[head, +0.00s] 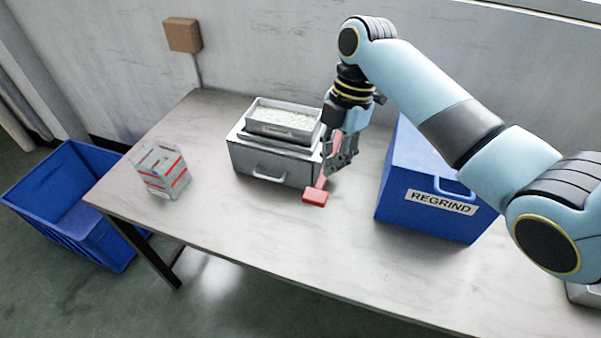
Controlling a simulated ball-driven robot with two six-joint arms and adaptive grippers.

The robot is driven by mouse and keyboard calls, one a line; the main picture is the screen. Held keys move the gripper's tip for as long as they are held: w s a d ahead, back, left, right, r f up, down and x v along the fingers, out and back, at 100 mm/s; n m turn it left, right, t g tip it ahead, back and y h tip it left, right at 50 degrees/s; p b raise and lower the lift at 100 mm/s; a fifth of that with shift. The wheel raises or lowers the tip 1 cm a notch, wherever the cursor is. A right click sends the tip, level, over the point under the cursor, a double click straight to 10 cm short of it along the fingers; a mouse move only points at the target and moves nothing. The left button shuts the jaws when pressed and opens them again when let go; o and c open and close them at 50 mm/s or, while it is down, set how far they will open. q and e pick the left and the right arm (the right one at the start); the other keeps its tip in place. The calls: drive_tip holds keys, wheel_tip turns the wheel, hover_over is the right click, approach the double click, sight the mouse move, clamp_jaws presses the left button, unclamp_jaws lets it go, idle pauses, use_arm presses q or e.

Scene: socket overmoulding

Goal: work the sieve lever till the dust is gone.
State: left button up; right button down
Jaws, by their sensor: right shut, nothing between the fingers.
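The sieve (268,158) is a grey metal box on the table, with a drawer handle on its front. Its upper tray (285,127) holds pale granules; whether dust is among them is too small to tell. The red lever (316,195) is at the sieve's right side, with a block-shaped end low at the front. My right gripper (338,160) points down at the lever's upper part, right of the sieve. Its fingers are shut with nothing between them, and they partly hide the lever. I cannot tell whether they touch it. My left gripper is not in view.
A blue box labelled REGRIND (432,190) stands right of the sieve. A clear container with red bands (163,171) stands at the left. An empty-looking blue crate (70,205) is on the floor beyond the left edge. The table's front middle (270,240) is clear.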

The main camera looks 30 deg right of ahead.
sight(317, 193)
drive_tip(key=shift+n, duration=0.3)
drive_tip(key=f+b, duration=0.2)
drive_tip(key=a+f+b, duration=0.1)
drive_tip(key=f+b, duration=0.1)
drive_tip(key=w+f+b, duration=0.1)
drive_tip(key=f+b, duration=0.1)
drive_tip(key=shift+a+b, duration=0.2)
drive_tip(key=shift+b, duration=0.15)
drive_tip(key=shift+a+f+b, duration=0.15)
drive_tip(key=shift+f+b, duration=0.15)
drive_tip(key=shift+b, duration=0.1)
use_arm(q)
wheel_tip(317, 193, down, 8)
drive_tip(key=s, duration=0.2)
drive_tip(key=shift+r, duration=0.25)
